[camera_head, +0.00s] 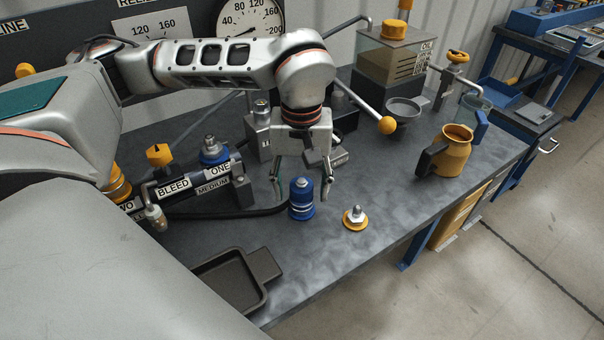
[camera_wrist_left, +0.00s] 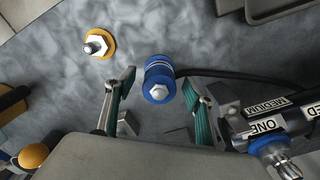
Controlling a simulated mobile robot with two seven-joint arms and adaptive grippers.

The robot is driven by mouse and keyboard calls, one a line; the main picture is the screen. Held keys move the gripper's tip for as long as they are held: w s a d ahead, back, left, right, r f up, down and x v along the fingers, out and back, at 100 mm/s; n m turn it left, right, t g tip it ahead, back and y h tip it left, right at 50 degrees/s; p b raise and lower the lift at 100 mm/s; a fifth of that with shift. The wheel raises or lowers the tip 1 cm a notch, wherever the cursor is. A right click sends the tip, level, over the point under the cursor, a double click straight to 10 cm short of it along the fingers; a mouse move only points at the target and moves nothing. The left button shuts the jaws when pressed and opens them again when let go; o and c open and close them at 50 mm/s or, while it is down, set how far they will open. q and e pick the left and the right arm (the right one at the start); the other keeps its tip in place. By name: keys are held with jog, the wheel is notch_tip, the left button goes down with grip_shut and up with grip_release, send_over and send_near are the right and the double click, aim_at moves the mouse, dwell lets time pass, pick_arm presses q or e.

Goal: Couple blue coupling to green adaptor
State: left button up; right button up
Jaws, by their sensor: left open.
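The blue coupling (camera_head: 301,200) stands upright on the dark bench, with a silver hex top. It also shows in the left wrist view (camera_wrist_left: 158,80), from above. My left gripper (camera_head: 302,188) is open, with one finger on each side of the coupling and a visible gap to it. Its green-padded fingers also show in the left wrist view (camera_wrist_left: 159,85). A dark hose (camera_head: 245,214) runs from the manifold side to behind the coupling; its joint is unclear. I cannot make out a green adaptor in either view. My right gripper is not in view.
A yellow-based fitting (camera_head: 354,219) stands right of the coupling. The labelled manifold (camera_head: 180,187), with a blue fitting (camera_head: 213,153), is at left. A dark tray (camera_head: 236,280) lies at the front. A yellow jug (camera_head: 453,152) stands at right. Bench space around the yellow-based fitting is clear.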

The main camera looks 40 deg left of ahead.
aim_at(302, 185)
pick_arm(q)
jog(key=shift+f, duration=0.5)
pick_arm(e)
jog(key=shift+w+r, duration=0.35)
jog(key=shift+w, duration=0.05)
